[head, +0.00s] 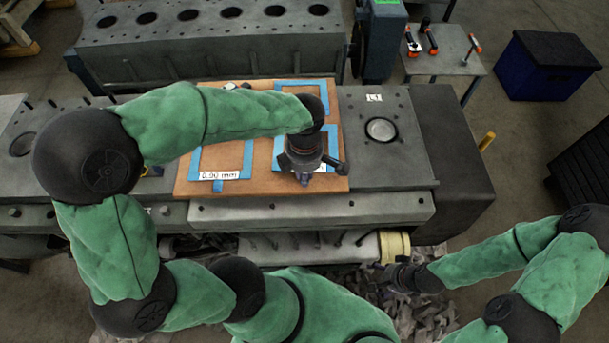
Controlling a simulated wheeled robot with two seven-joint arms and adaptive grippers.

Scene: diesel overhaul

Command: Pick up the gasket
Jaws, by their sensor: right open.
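A brown board (182,186) on the engine block carries several blue rectangular frames, which look like the gaskets. One blue frame (247,160) at the front left has a white label reading about "0.90 mm" at its lower edge. Another blue frame (333,142) lies at the front right, partly hidden by my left gripper. A third blue frame (322,90) is at the back right. My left gripper (304,178) points down over the front-right frame; its fingertips are too small to read. My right gripper (380,268) is open and empty, low in front of the block, away from the board.
A block top with a round bore (381,130) and an "L1" label lies right of the board. Another engine block (210,40) stands behind. A small table (445,62) with orange-handled tools and a blue crate (545,65) stand at the back right.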

